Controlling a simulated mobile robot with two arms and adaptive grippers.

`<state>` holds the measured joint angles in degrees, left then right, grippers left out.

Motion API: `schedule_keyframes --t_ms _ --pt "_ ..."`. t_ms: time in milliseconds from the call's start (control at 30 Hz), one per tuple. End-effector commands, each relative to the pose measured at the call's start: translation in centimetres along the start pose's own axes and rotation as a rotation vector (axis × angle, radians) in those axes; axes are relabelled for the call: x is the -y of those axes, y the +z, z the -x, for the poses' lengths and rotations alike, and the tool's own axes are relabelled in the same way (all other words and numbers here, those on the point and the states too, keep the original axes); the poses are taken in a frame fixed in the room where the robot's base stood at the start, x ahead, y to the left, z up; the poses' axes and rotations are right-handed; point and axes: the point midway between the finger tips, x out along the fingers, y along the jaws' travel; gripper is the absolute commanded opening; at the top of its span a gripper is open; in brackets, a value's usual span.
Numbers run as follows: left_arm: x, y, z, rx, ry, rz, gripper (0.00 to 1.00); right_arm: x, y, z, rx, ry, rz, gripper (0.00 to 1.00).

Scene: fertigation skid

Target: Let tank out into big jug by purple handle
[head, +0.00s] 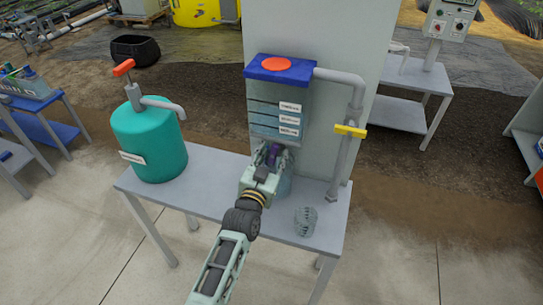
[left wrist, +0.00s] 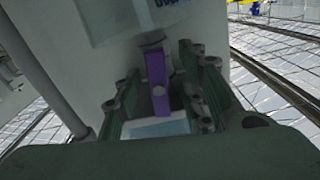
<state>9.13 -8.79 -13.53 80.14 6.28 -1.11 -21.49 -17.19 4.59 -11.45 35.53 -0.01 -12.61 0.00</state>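The tank (head: 262,112) is a clear-walled vessel with a blue lid, an orange disc and white labels, fixed to a pale panel. Its purple handle (left wrist: 156,80) hangs upright below it in the left wrist view. My left gripper (head: 269,157) is at the handle; in the left wrist view its fingers (left wrist: 160,95) stand apart on either side of it, with gaps showing. A large clear jug (head: 285,184) stands under the tank, partly hidden by my gripper. A smaller clear jug (head: 305,221) stands to the right. My right gripper is not in view.
A teal tank (head: 152,145) with an orange-red handle (head: 123,67) stands left on the grey table (head: 205,185). A grey pipe with a yellow handle (head: 350,131) runs down the tank's right side. The table's front left is clear.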

Motion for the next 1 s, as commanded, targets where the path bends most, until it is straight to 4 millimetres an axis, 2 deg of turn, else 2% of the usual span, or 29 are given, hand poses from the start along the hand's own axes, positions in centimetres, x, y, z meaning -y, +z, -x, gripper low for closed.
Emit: schedule_keyframes --t_ms 267,700,1000 --pt "0.0 -0.1 0.4 0.001 0.001 -0.002 0.38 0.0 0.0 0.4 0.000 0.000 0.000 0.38" --pt "0.0 -0.3 4.8 0.002 0.001 -0.002 0.38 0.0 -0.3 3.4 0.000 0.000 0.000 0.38" --pt "-0.1 -0.1 7.0 0.001 0.001 -0.001 0.38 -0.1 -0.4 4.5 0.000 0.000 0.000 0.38"
